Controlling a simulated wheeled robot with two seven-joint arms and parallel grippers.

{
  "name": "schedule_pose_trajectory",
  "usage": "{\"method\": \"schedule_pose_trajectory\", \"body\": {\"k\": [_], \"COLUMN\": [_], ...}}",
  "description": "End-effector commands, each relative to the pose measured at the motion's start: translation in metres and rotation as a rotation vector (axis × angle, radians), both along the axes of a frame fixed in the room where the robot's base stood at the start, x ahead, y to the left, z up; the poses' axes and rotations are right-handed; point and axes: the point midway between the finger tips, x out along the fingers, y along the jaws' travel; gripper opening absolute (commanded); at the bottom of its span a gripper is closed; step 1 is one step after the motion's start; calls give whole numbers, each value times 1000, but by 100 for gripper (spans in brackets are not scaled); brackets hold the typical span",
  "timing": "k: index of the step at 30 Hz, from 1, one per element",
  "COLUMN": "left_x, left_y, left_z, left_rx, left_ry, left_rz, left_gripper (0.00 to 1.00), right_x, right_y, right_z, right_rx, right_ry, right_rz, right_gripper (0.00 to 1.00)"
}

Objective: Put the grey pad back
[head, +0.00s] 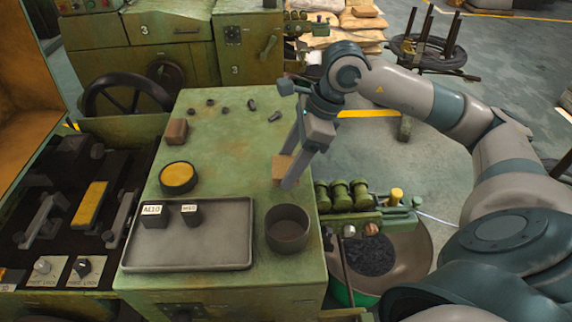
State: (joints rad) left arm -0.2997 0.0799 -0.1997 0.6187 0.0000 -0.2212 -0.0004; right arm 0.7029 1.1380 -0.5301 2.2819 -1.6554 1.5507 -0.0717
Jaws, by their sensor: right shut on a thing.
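My right gripper (289,172) reaches down over the right side of the green bench top (226,128). It is shut on a small tan-brown block (281,166), partly hidden by the fingers. The block is at or just above the bench top; I cannot tell if it touches. A similar brown block (177,131) sits at the back left of the bench. I cannot make out a clearly grey pad. My left gripper is not in view.
A grey tray (190,254) holds two dark labelled blocks (153,216). A dark round cup (287,229) stands right of it. A tin with yellow contents (177,176) stands behind the tray. Several bolts (252,105) lie at the back. The bench middle is clear.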

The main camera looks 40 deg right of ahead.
Motion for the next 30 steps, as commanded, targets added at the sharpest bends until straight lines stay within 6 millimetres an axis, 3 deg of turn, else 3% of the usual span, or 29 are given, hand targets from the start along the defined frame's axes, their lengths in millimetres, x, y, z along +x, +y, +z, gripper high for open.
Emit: {"method": "schedule_pose_trajectory", "body": {"k": [3,8,20,30], "left_x": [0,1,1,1], "left_y": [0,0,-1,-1], "left_z": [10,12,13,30], "left_rx": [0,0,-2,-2], "left_ry": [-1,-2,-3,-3], "left_rz": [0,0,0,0], "left_gripper": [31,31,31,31], "right_x": [16,26,27,26], "right_y": [-6,-9,-10,-10], "right_z": [-7,-16,-19,-51], "right_rx": [2,0,0,-1], "right_ry": [1,0,0,2], "right_rz": [-2,0,1,-1], "right_gripper": [40,40,40,40]}}
